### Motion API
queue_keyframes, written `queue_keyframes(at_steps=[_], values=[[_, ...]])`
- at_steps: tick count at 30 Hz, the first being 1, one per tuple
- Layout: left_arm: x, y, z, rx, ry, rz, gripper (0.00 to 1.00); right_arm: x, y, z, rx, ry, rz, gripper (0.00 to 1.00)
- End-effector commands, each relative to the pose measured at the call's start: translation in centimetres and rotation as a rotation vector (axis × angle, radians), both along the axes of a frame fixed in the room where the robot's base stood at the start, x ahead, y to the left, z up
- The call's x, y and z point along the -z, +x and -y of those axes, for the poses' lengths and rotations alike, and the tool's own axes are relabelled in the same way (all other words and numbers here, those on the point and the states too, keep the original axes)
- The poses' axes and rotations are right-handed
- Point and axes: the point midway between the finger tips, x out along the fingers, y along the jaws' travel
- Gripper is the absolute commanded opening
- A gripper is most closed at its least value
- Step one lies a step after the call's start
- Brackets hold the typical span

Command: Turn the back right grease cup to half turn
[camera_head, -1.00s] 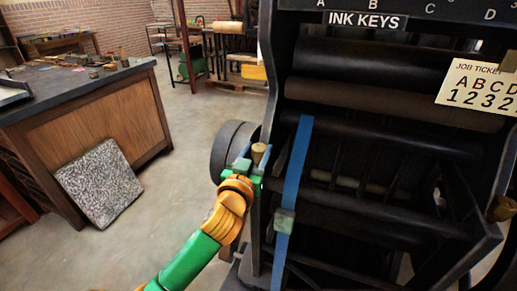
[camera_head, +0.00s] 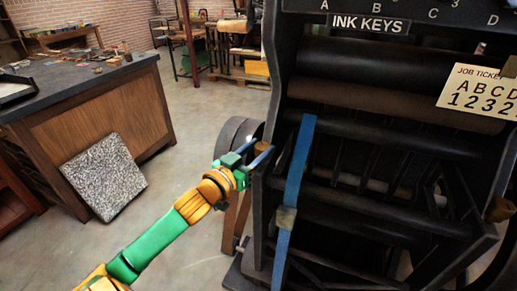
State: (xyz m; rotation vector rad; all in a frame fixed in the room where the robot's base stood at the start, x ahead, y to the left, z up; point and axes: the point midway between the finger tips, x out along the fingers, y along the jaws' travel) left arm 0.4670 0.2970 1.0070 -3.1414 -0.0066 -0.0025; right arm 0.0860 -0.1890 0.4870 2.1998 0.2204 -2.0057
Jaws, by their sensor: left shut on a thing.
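The press (camera_head: 385,131) fills the right half of the head view. A brown-brass grease cup (camera_head: 264,146) sits on its left side frame, beside a dark wheel. My left gripper (camera_head: 263,155) reaches it from the left, its fingers around the cup and shut on it. The fingers partly hide the cup, and I see no mark showing its turn. A second brass cup (camera_head: 500,209) sits on the right side frame, apart from my gripper. I cannot tell from the frame which cup counts as back right. My right gripper is not in view.
A blue strap (camera_head: 297,165) hangs down the press front. A job ticket (camera_head: 477,92) and an ink keys label (camera_head: 368,24) are on the press. A wooden cabinet (camera_head: 105,110) with a speckled slab (camera_head: 104,177) against it stands left. Floor between is clear.

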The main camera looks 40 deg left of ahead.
Motion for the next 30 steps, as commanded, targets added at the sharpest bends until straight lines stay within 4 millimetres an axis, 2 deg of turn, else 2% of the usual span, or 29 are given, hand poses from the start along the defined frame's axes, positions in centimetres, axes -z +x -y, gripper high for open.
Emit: queue_keyframes(at_steps=[2,3,6,17,27,30], values=[[0.1,0.0,0.0,0.0,0.0,-0.003,0.0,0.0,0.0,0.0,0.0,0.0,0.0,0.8],[0.1,0.0,0.0,0.0,0.0,-0.003,0.52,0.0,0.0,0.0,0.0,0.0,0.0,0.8],[0.1,0.0,0.0,0.0,0.0,-0.003,0.79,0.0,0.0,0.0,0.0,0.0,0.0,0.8],[0.2,-0.4,0.0,0.0,-0.001,-0.003,0.8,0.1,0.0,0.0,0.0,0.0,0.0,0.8],[0.3,-5.8,0.0,-0.002,-0.002,-0.005,0.8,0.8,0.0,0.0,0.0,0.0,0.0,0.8],[0.2,-6.7,0.1,0.0,-0.002,-0.004,0.8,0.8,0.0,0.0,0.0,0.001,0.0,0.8]])
